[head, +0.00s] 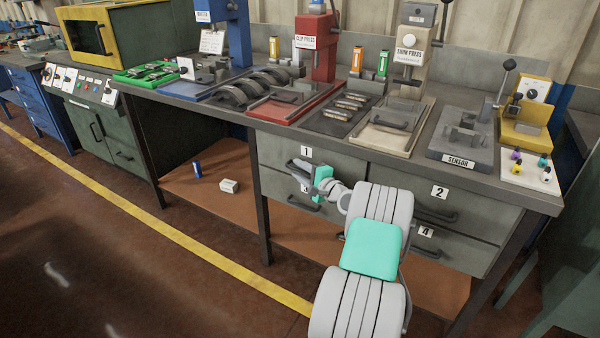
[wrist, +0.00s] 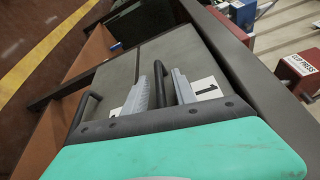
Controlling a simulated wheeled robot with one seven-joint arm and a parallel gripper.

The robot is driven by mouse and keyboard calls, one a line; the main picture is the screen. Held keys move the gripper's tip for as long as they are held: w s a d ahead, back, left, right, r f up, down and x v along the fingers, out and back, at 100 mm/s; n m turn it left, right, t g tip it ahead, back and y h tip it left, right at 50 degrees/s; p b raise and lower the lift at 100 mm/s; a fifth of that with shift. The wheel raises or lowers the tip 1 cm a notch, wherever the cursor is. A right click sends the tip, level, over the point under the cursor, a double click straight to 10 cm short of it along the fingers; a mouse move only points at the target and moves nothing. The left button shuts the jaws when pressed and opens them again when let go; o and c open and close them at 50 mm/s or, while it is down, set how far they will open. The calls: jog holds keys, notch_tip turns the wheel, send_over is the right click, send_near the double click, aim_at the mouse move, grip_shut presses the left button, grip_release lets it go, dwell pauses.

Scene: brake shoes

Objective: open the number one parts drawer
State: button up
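The number one drawer (head: 340,163) is the upper left drawer under the bench, marked with a "1" label (head: 306,152). Its front looks flush with the bench, so it appears shut. Its dark bar handle (wrist: 159,82) shows in the wrist view beside the "1" label (wrist: 206,88). My gripper (head: 306,168) is at this handle, in front of the drawer's left part. In the wrist view the two pale fingers (wrist: 160,92) stand apart with the dark handle bar between them. I see no clear grip on it. My gripper partly hides the handle in the head view.
Drawer 2 (head: 470,207) is to the right, drawer 4 (head: 460,250) below it. Another handle (wrist: 86,108) lies below drawer one. Presses and trays stand on the bench top (head: 235,112). A white box (head: 229,186) lies on the brown lower shelf (head: 185,185). The floor in front is clear.

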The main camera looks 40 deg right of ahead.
grip_shut()
dwell(1.4)
